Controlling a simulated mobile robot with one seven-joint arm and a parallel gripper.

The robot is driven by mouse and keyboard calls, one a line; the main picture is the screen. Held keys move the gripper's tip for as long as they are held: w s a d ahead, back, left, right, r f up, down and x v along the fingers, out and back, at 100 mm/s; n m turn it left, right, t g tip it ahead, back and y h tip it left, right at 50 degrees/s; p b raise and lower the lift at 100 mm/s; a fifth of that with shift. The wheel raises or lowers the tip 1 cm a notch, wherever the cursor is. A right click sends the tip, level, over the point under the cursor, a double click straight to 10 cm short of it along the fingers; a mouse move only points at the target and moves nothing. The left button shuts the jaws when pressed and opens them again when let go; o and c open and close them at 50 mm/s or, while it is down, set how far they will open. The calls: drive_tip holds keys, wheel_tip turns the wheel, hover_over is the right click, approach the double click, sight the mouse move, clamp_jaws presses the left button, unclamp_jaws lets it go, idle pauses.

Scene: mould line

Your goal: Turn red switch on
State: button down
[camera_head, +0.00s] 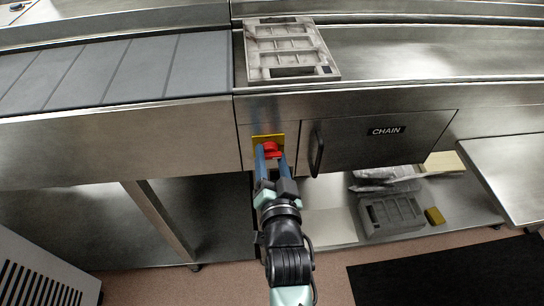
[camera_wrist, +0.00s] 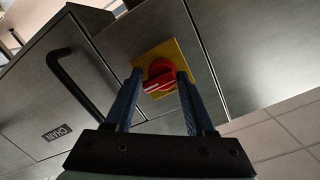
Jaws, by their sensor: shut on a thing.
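The red switch (camera_head: 270,148) is a rotary knob on a yellow plate (camera_head: 258,138) on the steel front of the line, left of the CHAIN door. In the wrist view the red switch (camera_wrist: 159,76) shows a white mark on its handle, and the yellow plate (camera_wrist: 172,52) lies behind it. My gripper (camera_head: 270,155) reaches up to the switch from below. In the wrist view my gripper (camera_wrist: 158,84) has its two blue fingers on either side of the knob's handle, shut on it. The fingertips partly cover the knob's edges.
The CHAIN door (camera_head: 400,140) has a black handle (camera_head: 317,148) close to the right of my gripper. A grey mould (camera_head: 290,50) lies on the line above. A lower shelf (camera_head: 330,226) holds another mould (camera_head: 392,215) and a small yellow block (camera_head: 435,216).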

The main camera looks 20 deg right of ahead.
drive_tip(key=shift+w+a, duration=0.1)
drive_tip(key=shift+a, duration=0.3)
drive_tip(key=shift+c, duration=2.2)
unclamp_jaws()
drive_tip(key=shift+o, duration=0.3)
drive_tip(key=shift+r, duration=0.1)
drive_tip(key=shift+d, duration=0.15)
drive_tip(key=v, duration=1.3)
